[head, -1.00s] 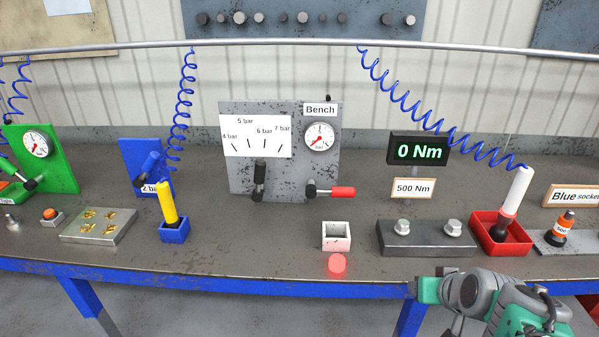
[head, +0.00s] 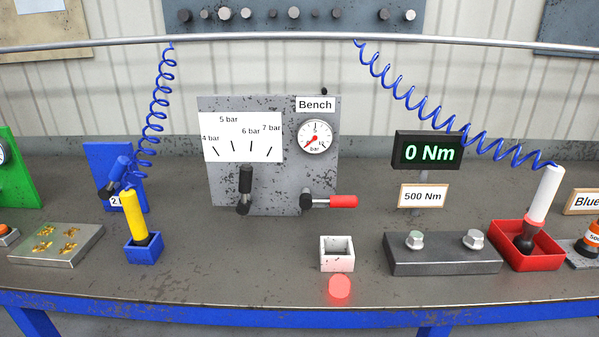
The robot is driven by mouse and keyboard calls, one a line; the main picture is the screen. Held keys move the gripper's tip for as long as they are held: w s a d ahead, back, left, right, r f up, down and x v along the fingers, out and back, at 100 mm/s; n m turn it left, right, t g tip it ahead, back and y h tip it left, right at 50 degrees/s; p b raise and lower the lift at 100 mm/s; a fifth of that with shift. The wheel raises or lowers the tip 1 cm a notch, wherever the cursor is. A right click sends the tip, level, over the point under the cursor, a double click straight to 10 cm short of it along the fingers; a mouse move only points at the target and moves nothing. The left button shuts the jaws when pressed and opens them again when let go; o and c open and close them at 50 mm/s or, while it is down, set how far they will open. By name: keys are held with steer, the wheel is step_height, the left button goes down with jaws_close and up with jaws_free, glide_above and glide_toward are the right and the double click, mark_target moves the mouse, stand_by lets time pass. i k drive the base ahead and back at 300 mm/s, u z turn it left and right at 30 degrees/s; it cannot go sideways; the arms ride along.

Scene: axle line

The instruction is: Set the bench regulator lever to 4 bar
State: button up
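The bench regulator is a grey speckled panel (head: 268,178) labelled Bench, standing upright on the workbench. The black regulator lever (head: 245,186) sits below the scale and points nearly straight up, between the 5 and 6 bar marks as far as I can tell. A round gauge (head: 315,138) has its red needle toward the lower left. A red-handled lever (head: 333,202) lies horizontal, pointing right. My gripper is not in view.
In front stand a white open box (head: 337,254) and a red glowing button or lamp (head: 340,287). A yellow tool (head: 135,214) stands in a blue holder at left. A grey block with bolts (head: 443,256) and a red tray (head: 540,245) are at right.

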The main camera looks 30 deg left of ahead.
mark_target(242, 208)
steer(key=i, duration=0.4)
steer(key=u, duration=2.95)
